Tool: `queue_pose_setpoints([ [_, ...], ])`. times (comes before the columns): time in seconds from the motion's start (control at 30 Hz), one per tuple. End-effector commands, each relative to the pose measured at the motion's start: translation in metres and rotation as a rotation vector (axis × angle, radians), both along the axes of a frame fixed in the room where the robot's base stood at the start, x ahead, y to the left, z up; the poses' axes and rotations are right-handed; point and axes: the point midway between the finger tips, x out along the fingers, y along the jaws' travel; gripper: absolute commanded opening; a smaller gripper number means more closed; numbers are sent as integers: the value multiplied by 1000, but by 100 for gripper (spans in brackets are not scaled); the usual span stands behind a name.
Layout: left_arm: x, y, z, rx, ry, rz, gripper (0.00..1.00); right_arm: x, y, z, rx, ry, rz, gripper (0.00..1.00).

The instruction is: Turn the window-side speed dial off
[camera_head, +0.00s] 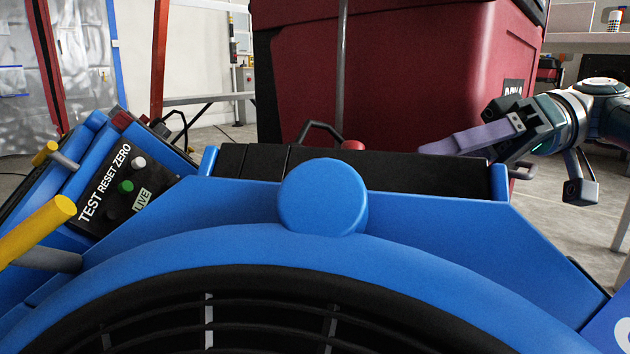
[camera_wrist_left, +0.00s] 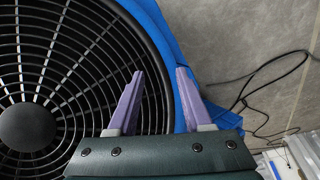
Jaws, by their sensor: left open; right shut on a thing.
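A blue fan (camera_head: 430,215) with a black round grille (camera_head: 230,285) fills the front of the head view. A blue round cap (camera_head: 322,195) sits at its top middle, before a black top part (camera_head: 390,168). No speed dial can be picked out for certain. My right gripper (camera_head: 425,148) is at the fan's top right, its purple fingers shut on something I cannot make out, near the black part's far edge. My left gripper (camera_wrist_left: 160,73) shows only in the left wrist view.
A black panel (camera_head: 128,186) marked TEST, RESET, ZERO and LIVE stands at left, by yellow-tipped levers (camera_head: 45,230). A big red bin (camera_head: 400,75) stands behind the fan. A black cable (camera_wrist_left: 262,85) lies on the grey floor.

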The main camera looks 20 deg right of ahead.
Motion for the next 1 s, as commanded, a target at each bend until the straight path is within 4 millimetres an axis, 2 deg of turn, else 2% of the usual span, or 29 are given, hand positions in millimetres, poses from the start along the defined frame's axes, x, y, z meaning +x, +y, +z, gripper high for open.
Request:
queue_pose_setpoints([
  [0.03, 0, 0, -4, 0, 0, 0, 50, 0, 0, -5, -3, 5, 4, 0],
  [0.47, 0, 2, -4, 8, 0, -6, 50, 0, 0, -3, 0, 5, 10, 0],
  [0.5, 0, 2, -4, 9, 0, -6, 50, 0, 0, -3, 0, 5, 10, 49],
  [0.73, 0, 3, -4, 10, 0, -7, 50, 0, 0, -2, 3, 1, 9, 75],
  [1.0, 0, 2, -4, 9, 0, -6, 50, 0, -1, -1, 5, -1, 8, 75],
])
